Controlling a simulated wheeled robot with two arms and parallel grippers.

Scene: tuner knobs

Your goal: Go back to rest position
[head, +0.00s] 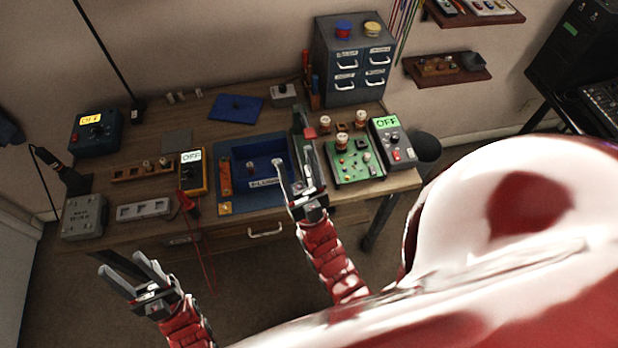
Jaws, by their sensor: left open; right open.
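My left gripper (131,272) is open and empty, in front of the workbench's front edge at the lower left. My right gripper (292,152) is open, over the right side of the blue tray (236,206) on the bench. Its fingers cover part of the tray. A green board (345,172) with several white-and-brown knobs lies just right of my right gripper. One knob (325,123) stands at its back edge. I see nothing held between either pair of fingers.
The wooden workbench (130,225) carries a grey drawer cabinet (349,60) at the back right. A device reading OFF (393,145) stands at the right end. A yellow meter (191,175) and a wooden block (143,171) are left of the tray. The floor in front is clear.

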